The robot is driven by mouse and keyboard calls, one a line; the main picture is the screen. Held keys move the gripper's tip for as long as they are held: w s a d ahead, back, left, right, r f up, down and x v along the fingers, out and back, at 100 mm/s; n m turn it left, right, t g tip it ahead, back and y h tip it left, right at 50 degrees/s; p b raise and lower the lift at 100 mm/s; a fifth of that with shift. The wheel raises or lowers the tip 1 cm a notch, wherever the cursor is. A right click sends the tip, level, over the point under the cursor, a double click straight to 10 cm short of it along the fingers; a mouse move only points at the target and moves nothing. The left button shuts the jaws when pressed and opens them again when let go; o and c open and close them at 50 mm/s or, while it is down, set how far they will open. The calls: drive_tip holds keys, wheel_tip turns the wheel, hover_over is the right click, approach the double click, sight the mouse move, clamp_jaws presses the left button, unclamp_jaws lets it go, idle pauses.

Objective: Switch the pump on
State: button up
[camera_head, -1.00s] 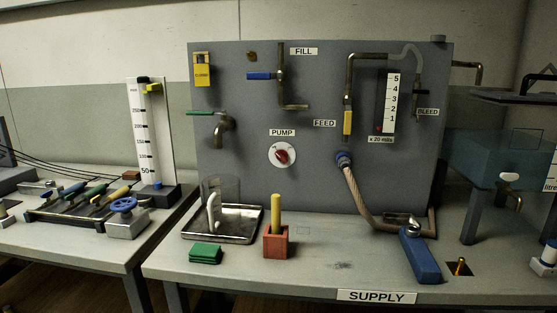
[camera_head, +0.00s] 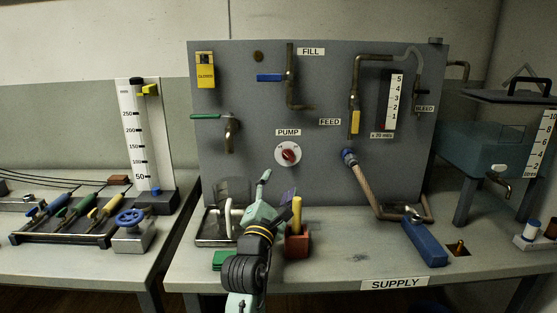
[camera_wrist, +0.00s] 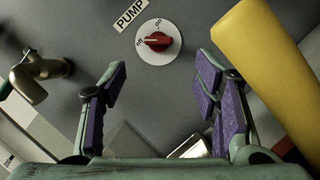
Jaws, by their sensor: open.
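The pump switch (camera_head: 288,154) is a red rotary knob on a white round dial, under the PUMP label (camera_head: 288,132) on the grey panel. In the wrist view the red knob (camera_wrist: 158,41) lies roughly crosswise on its dial, with its pointed end near one of the dial's words. My gripper (camera_head: 275,190) is in front of the panel, below and a little left of the knob. In the wrist view my gripper (camera_wrist: 162,85) is open and empty, with purple pads apart and the knob ahead between and beyond the fingertips. It does not touch the knob.
A yellow-handled tool (camera_head: 297,212) stands in a red block (camera_head: 297,242) close to my gripper's right; its yellow handle (camera_wrist: 265,60) looms in the wrist view. A tap (camera_head: 232,132) is at left, a metal tray (camera_head: 208,232) below it. A hose (camera_head: 362,188) hangs right.

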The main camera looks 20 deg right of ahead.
sight(288, 156)
drive_tip(key=p+x, duration=0.2)
drive_tip(key=x, duration=0.8)
drive_tip(key=shift+w+r+p, duration=0.15)
drive_tip(key=shift+r+p, duration=0.05)
drive_tip(key=shift+p, duration=0.2)
drive_tip(key=c, duration=1.2)
